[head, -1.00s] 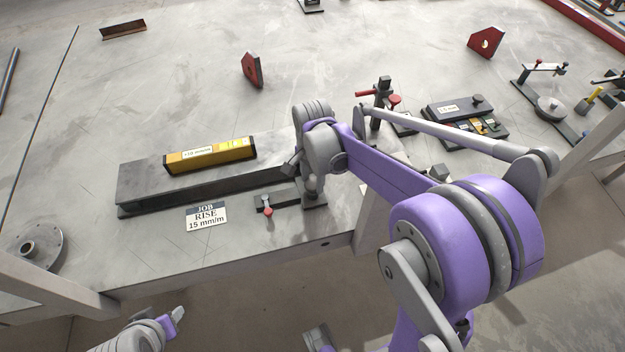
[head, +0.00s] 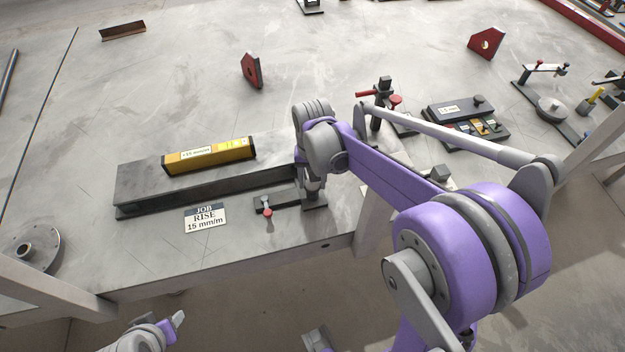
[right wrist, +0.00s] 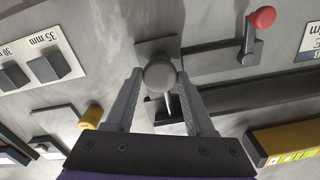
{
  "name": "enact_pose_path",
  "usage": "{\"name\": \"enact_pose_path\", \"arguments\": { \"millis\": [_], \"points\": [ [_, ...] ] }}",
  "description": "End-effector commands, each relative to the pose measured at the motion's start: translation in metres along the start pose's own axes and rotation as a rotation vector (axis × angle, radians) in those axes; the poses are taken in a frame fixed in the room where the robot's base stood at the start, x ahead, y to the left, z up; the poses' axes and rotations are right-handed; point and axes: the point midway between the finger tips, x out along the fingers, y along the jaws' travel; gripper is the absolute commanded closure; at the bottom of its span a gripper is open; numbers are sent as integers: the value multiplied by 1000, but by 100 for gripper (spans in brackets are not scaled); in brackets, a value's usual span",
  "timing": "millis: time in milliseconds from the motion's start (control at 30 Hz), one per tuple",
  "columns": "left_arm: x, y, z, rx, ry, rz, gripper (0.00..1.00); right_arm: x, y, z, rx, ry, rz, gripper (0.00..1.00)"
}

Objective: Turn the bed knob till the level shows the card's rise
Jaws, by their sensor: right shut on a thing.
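The yellow level (head: 210,155) lies on the long grey bed (head: 140,185) in the head view; its small label seems to read +15 mm/m. The white job card (head: 205,218) in front of the bed reads RISE 15 mm/m. My right gripper (right wrist: 160,88) is shut on the round dark bed knob (right wrist: 160,74), one finger on each side. In the head view my right wrist hides the knob at the bed's right end. My left gripper (head: 176,320) hangs low at the left, in front of the table, apart from everything; its jaws are unclear.
A red-tipped lever (head: 266,208) stands beside the knob's base and shows in the right wrist view (right wrist: 262,20). A dark block set (head: 465,118) and a red-handled stand (head: 382,95) lie to the right. A round flange (head: 38,248) is at the left.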

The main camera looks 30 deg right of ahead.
Motion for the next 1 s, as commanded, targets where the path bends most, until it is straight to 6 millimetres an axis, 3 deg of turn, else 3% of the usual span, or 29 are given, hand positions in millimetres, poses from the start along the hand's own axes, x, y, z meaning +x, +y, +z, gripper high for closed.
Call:
{"name": "enact_pose_path", "arguments": {
  "millis": [600,633,800,1000],
  "points": [
    [0,0,0,0,0,0,50,0,0,-1,-42,1,0,100],
    [0,0,0,0,0,0,50,0,0,-1,-42,1,0,42],
    [0,0,0,0,0,0,50,0,0,0,-42,1,0,16],
    [0,0,0,0,0,0,50,0,0,0,-42,0,0,16]
  ]
}}
